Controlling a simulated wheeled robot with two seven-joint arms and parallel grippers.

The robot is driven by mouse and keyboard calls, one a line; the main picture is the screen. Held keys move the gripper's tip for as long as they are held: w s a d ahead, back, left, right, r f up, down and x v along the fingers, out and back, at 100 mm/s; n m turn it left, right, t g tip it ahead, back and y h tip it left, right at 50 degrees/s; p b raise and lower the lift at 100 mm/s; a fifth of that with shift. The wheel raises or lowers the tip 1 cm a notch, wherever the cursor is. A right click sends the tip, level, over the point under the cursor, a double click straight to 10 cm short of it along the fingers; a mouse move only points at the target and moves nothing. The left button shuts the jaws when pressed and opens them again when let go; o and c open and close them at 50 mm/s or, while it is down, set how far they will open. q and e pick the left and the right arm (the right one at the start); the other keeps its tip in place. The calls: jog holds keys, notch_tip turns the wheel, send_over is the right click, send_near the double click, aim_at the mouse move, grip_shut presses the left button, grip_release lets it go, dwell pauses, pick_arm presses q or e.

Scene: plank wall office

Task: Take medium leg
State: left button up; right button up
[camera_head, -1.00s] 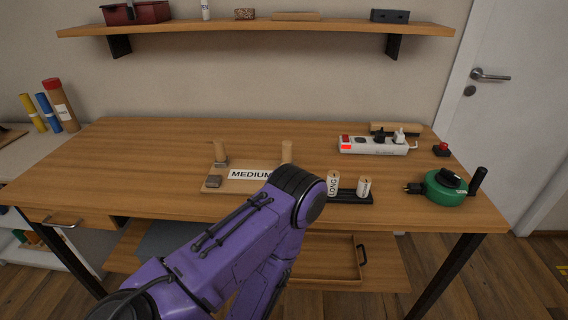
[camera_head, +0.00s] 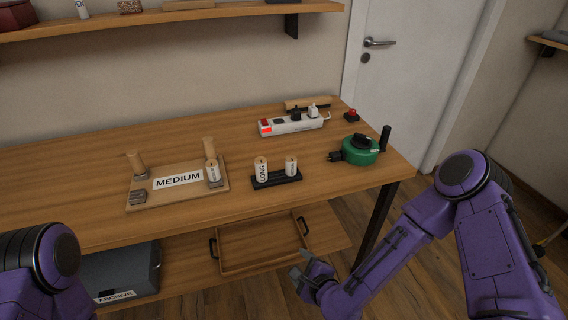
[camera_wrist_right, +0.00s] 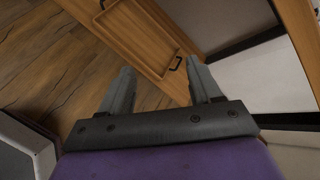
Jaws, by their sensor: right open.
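A board (camera_head: 160,203) labelled MEDIUM lies on the workbench, with wooden legs standing at its back left (camera_head: 136,164) and back right (camera_head: 209,148). A shorter leg (camera_head: 212,171) with a white label, too small to read, stands at its front right. A black holder (camera_head: 276,181) beside it has a LONG-labelled leg (camera_head: 261,169) and another labelled leg (camera_head: 291,167), its text unclear. My right gripper (camera_head: 306,272) is open and empty, in front of and below the tabletop; the right wrist view shows its two fingers apart (camera_wrist_right: 160,84). My left gripper is out of view.
An open drawer or tray (camera_head: 262,262) sits under the tabletop near my right gripper. A grey ARCHIVE box (camera_head: 120,275) is left of it. A green cable reel (camera_head: 360,150) and a white power strip (camera_head: 295,125) stand at the back right. A shelf (camera_head: 160,18) hangs above.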

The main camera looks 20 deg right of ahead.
jog(key=w+d+r+m+t, duration=0.1)
jog(key=w+r+m+t, duration=0.2)
jog(key=w+r+m, duration=0.35)
jog(key=m+t+h+p, duration=0.1)
jog(key=m+t+h, duration=0.1)
jog(key=m+t, duration=0.25)
send_near(293, 163)
jog(key=r, duration=0.1)
jog(key=shift+g, duration=0.45)
jog(key=w+p, duration=0.2)
jog(key=w, duration=0.7)
jog(key=shift+w+a+p, duration=0.1)
jog(key=shift+w+p, duration=0.2)
jog(key=shift+p, duration=0.1)
jog(key=shift+w+f, duration=0.15)
jog(key=shift+w, duration=0.1)
jog(key=c, duration=1.1)
